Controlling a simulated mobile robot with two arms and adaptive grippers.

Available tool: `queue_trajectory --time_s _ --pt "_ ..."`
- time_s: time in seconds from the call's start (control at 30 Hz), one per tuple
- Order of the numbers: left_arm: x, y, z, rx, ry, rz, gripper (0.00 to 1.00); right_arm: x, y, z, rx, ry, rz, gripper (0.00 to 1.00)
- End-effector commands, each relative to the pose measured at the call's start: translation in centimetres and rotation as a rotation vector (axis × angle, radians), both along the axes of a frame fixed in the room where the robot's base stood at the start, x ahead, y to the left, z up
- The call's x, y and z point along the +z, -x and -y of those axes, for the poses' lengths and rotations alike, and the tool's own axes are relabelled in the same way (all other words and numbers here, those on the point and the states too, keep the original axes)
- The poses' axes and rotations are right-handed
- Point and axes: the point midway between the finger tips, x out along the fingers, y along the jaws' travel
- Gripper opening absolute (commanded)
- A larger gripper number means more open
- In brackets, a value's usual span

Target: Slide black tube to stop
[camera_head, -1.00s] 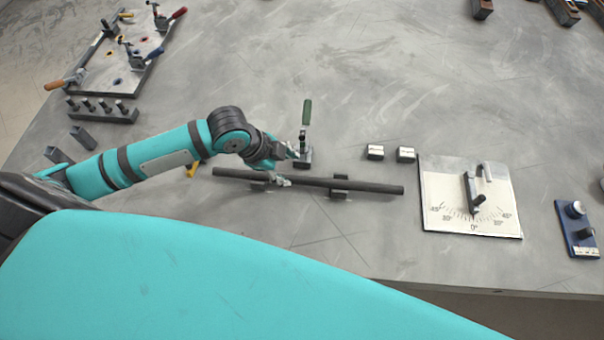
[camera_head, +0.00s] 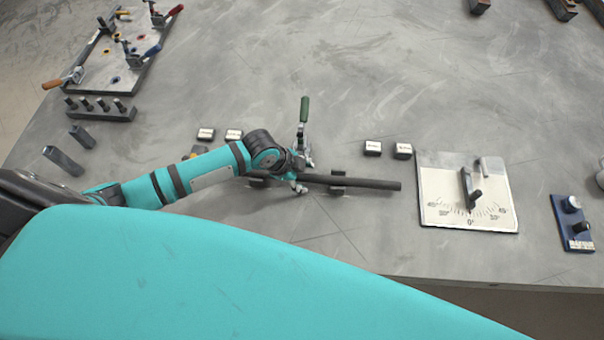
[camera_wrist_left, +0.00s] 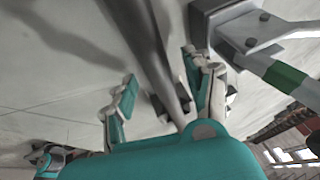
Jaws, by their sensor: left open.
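The black tube (camera_head: 365,184) lies roughly left to right across low supports on the grey table; its left part is hidden behind my left arm. My left gripper (camera_head: 304,176) is open, with a fingertip on either side of the tube's middle part. In the left wrist view the tube (camera_wrist_left: 148,45) runs between the two spread fingers (camera_wrist_left: 160,75); I cannot tell whether either finger touches it. A toggle clamp with a green handle (camera_head: 304,110) stands just behind the gripper. My right gripper is not in view.
A white angle-scale plate (camera_head: 440,205) with a dark lever lies right of the tube. Small labelled blocks (camera_head: 373,149) stand behind the tube. A blue device (camera_head: 572,222) is at the right edge. A clamp fixture plate (camera_head: 95,75) is at the back left.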

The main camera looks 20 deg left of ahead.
Motion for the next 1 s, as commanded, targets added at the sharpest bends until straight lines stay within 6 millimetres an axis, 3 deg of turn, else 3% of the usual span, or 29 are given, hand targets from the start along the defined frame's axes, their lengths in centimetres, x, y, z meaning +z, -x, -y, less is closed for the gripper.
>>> queue_trajectory --time_s 0.07,0.4,1.0 --pt "0.02 0.00 -0.01 0.000 0.000 0.000 0.45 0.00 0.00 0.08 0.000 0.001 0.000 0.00" --pt "0.03 0.00 -0.02 0.000 0.000 0.000 0.00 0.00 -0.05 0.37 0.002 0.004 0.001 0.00" --pt "0.19 0.01 -0.44 0.000 0.000 0.003 0.00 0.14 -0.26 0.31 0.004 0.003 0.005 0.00"
